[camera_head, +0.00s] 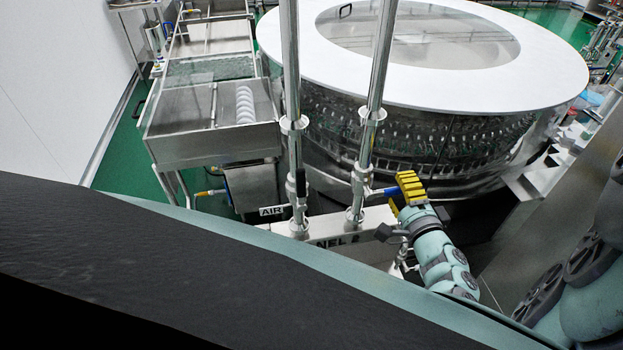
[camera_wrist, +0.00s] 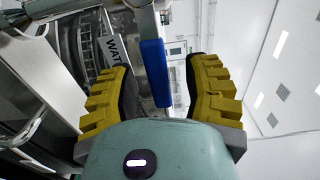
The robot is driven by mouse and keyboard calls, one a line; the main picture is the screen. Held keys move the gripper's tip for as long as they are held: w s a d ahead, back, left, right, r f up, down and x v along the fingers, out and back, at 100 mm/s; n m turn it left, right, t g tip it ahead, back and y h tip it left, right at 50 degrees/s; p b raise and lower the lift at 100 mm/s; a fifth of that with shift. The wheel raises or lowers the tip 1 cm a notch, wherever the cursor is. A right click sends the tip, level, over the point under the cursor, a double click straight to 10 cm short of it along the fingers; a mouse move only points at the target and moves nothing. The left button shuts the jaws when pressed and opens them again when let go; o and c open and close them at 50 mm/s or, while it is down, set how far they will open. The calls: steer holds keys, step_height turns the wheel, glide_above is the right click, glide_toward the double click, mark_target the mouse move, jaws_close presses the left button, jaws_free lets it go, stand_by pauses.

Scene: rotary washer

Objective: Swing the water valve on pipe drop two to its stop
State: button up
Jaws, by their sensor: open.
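Two upright steel pipes stand side by side in the head view, the left pipe (camera_head: 293,120) and the right pipe (camera_head: 374,120). A valve with a blue lever (camera_head: 385,191) is low on the right pipe, the lever pointing right toward my gripper (camera_head: 402,196). In the wrist view the blue lever (camera_wrist: 155,73) lies between the two yellow fingers of my gripper (camera_wrist: 163,75), with gaps visible on both sides. The fingers are open; I cannot tell whether the lever reaches fully into the grasp. A partly hidden label reading "WAT" (camera_wrist: 116,50) is beside the lever.
An "AIR" label (camera_head: 271,211) is at the left pipe's foot. The pipes rise from a steel panel (camera_head: 337,240) marked "NEL 2", partly hidden. A large round washer (camera_head: 425,140) stands behind, and a steel conveyor table (camera_head: 210,140) is at the left.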

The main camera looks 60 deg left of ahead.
jaws_close()
stand_by(0.3)
steer(key=shift+a+b, duration=0.1)
steer(key=shift+b, duration=0.3)
